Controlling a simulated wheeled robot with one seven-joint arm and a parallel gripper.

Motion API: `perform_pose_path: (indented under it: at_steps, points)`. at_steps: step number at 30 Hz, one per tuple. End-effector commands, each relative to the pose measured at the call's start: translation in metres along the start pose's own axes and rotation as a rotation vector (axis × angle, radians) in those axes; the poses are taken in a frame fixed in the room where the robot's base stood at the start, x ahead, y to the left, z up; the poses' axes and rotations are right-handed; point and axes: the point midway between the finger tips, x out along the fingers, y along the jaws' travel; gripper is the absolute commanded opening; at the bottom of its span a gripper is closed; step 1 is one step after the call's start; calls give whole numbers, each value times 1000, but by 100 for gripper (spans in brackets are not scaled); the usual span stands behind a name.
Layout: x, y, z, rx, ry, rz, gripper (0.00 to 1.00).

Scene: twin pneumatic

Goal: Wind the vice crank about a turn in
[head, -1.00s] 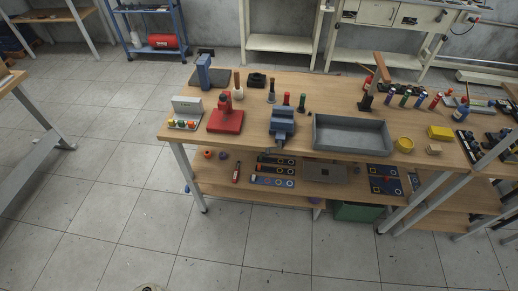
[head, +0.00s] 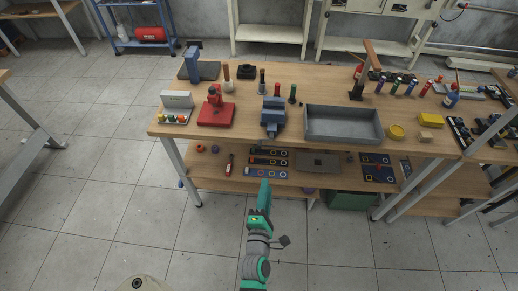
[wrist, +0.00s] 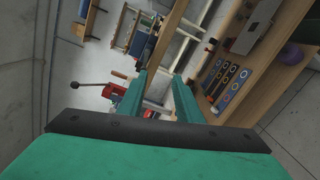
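The blue vice (head: 273,116) stands at the front edge of the workbench top, left of the grey tray. Its crank is too small to make out clearly at its front. My gripper (head: 264,186) is in front of the bench, below and nearer than the vice, apart from it. In the wrist view my gripper (wrist: 158,82) has its two green fingers spread with nothing held between them. I cannot pick out the vice or its crank surely in the wrist view.
The workbench (head: 330,82) also bears a red press (head: 215,112), a grey tray (head: 343,124) and several bottles. Its lower shelf holds blue ring boards (head: 268,162) and a purple thing (wrist: 297,54). The tiled floor before the bench is free.

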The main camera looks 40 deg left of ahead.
Motion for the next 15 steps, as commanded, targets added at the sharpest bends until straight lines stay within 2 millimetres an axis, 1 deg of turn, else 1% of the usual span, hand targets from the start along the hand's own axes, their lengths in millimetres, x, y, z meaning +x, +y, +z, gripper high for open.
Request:
perform_pose_path:
  at_steps: [1,4,6,9,13,15]
  points:
    - [16,10,-10,-66,12,21,32]
    - [37,23,-23,-181,23,42,32]
    - [46,29,-30,-237,27,53,32]
    - [54,34,-34,-279,29,61,32]
    - [63,35,-36,-293,30,63,32]
    - [70,36,-36,-293,29,64,32]
